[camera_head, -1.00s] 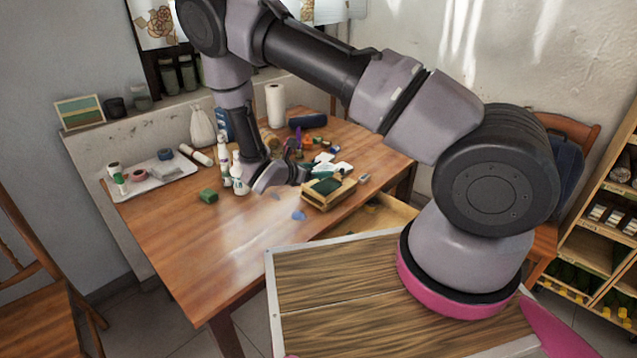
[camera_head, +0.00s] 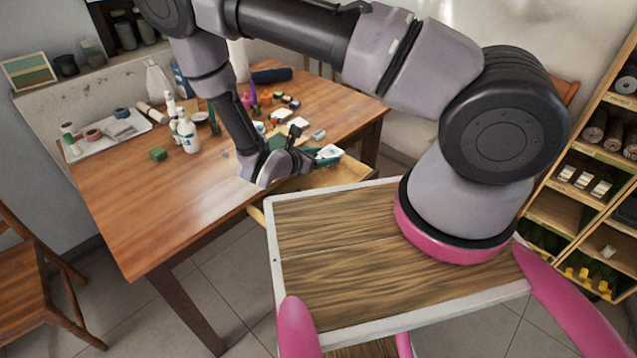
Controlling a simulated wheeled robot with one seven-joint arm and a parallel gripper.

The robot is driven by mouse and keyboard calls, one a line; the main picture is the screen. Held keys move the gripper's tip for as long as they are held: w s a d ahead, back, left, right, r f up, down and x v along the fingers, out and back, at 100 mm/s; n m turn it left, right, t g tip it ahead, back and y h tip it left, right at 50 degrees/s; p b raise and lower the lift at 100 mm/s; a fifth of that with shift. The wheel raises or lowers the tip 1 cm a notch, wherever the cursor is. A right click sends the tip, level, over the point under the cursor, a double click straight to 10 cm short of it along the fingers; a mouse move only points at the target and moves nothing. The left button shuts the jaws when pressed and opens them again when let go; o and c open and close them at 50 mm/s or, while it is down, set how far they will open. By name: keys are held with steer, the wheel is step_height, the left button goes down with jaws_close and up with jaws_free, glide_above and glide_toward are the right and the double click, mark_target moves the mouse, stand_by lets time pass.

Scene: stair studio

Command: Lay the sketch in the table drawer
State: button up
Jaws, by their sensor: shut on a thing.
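The wooden table (camera_head: 165,205) stands left of centre, and its drawer (camera_head: 345,174) is pulled out at the near right side. My gripper (camera_head: 290,160) is low over the table's near right edge, in front of part of the drawer. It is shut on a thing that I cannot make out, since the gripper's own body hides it. I cannot pick out the sketch for certain. A small green and white thing (camera_head: 328,154) shows just right of the gripper; I cannot tell whether it is touching.
A white bottle (camera_head: 188,134), a green block (camera_head: 158,154) and several small craft items are on the table. A chair (camera_head: 40,270) and a shelf (camera_head: 590,180) flank the room. The table's left front is clear.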

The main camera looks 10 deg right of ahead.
steer(key=shift+d+f, duration=0.1)
steer(key=shift+f, duration=4.6)
steer(key=shift+f, duration=0.1)
steer(key=shift+f, duration=0.5)
